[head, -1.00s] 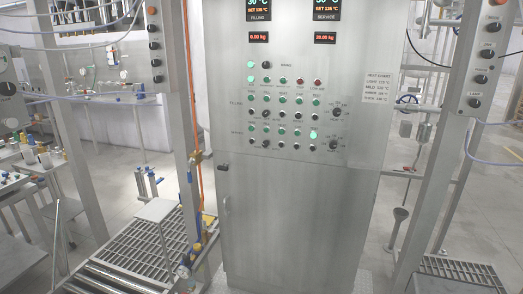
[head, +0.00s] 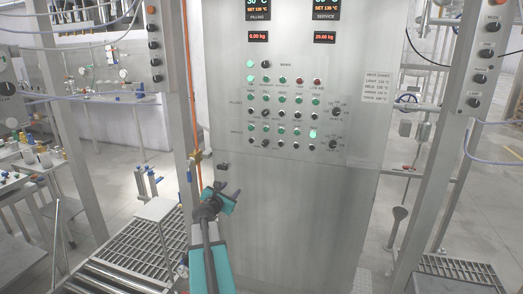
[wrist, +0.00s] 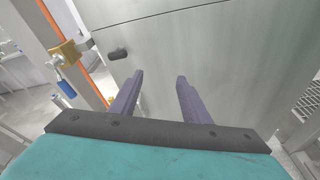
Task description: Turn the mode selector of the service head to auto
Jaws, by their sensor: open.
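The steel control cabinet (head: 295,210) stands in the middle of the head view. Its face carries rows of lamps, buttons and black knobs, with a Filling group above a second, lower group. A black knob (head: 334,144) sits at the right end of the lower group. More black knobs, such as the top one (head: 493,27), are on the right post. The labels are too small to tell which knob is the service mode selector. My gripper (head: 230,189) is open and empty, below the panel at the cabinet's left side. In the wrist view its two fingers (wrist: 160,76) point at bare cabinet face.
A small dark latch (head: 222,166) is on the cabinet just above my gripper; it also shows in the wrist view (wrist: 117,54). An orange pipe (head: 196,120) and a post (head: 180,100) stand to the left. A brass valve (wrist: 65,52) is near the cabinet's left edge.

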